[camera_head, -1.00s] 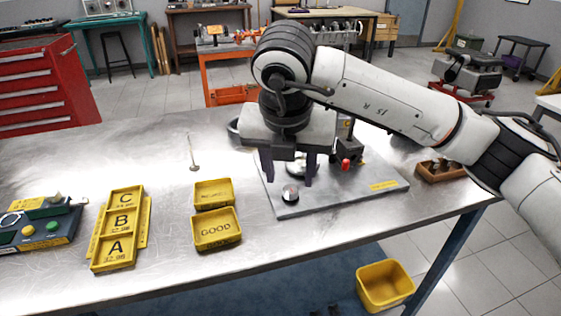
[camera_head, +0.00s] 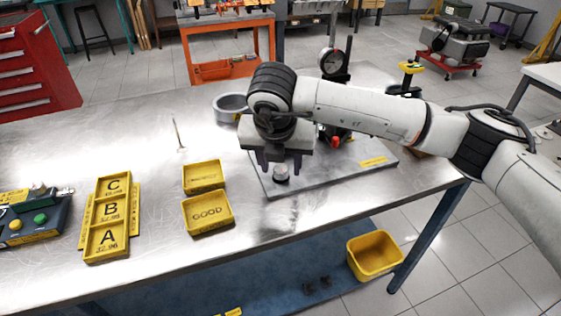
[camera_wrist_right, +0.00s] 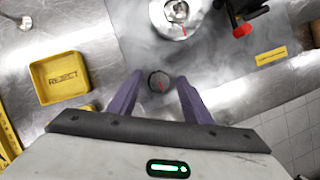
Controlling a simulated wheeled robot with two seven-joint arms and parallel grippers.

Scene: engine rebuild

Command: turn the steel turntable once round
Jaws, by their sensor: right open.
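The steel turntable (camera_wrist_right: 166,14) shows as a round light disc with a metal part on it at the top of the right wrist view. In the head view my right gripper hides it. A small round steel knob (camera_wrist_right: 158,84) with a red mark stands on the grey base plate (camera_wrist_right: 222,62), nearer me than the disc. It also shows in the head view (camera_head: 281,174). My right gripper (camera_head: 280,166) is open, pointing down. Its two purple fingers are on either side of the knob, apart from it in the wrist view. My left gripper is not in view.
A dial gauge (camera_head: 332,60) on a dark stand and a red knob (camera_head: 336,142) rise behind my right gripper. A GOOD tray (camera_head: 208,212) and REJECT tray (camera_wrist_right: 62,80) lie left of the plate. A valve (camera_head: 179,136) stands farther left. The table between is clear.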

